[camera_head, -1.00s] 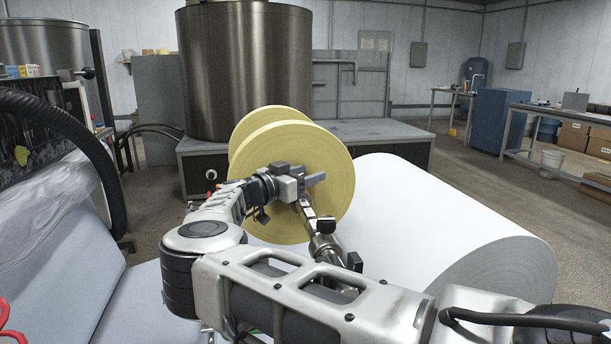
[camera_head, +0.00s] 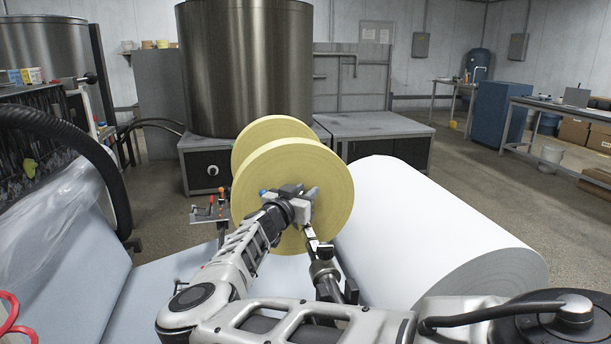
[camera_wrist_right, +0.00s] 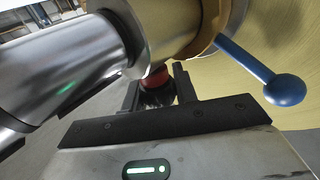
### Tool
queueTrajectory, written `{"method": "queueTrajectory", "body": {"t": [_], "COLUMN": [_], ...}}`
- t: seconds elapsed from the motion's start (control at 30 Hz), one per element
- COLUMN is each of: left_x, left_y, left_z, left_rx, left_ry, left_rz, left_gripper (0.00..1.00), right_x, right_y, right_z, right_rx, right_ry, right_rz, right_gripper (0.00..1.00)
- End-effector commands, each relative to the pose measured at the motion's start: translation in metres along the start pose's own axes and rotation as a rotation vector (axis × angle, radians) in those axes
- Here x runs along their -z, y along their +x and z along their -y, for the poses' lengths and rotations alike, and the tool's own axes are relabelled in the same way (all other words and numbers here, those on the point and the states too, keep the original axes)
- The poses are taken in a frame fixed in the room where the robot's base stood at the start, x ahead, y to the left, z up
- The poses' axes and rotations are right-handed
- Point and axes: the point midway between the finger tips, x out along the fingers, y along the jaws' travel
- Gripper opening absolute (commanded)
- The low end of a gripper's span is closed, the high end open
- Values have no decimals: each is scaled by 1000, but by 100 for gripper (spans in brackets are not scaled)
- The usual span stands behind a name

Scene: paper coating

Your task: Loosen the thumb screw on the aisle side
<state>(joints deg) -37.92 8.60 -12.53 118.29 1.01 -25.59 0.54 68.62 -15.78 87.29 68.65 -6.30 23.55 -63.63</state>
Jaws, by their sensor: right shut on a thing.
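In the head view my right gripper (camera_head: 305,205) is at the hub on the near face of the front yellow roll (camera_head: 333,182). Arm and gripper hide most of the hub. In the right wrist view the gripper (camera_wrist_right: 158,92) is shut on a small round part with a red band and a dark end, which looks like the thumb screw (camera_wrist_right: 155,79). It sits just below a metal collar (camera_wrist_right: 175,25). A blue lever with a ball end (camera_wrist_right: 286,90) sticks out to the right of the gripper. My left gripper is out of view.
A metal shaft (camera_head: 325,272) runs toward me below the hub. A large white paper roll (camera_head: 430,225) lies right of it. A small stand with red and orange levers (camera_head: 210,212) is at the left. A black hose (camera_head: 75,130) arches further left.

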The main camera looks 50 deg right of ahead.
Motion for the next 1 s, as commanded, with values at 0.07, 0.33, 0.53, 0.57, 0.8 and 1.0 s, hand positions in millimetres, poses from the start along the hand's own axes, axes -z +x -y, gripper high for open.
{"method": "queueTrajectory", "body": {"t": [0.07,0.33,0.53,0.57,0.8,1.0], "left_x": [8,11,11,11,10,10], "left_y": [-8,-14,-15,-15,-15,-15], "left_z": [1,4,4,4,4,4], "left_rx": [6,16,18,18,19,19], "left_ry": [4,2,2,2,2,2], "left_rz": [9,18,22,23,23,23], "left_gripper": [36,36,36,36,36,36], "right_x": [5,2,0,0,0,0], "right_y": [0,0,-1,-1,-1,-1], "right_z": [0,4,6,6,7,7], "right_rx": [60,231,303,310,333,332], "right_ry": [-9,-6,-4,-3,1,2], "right_rz": [-1,-2,-1,-1,-1,-1], "right_gripper": [6,6,6,6,6,6]}}
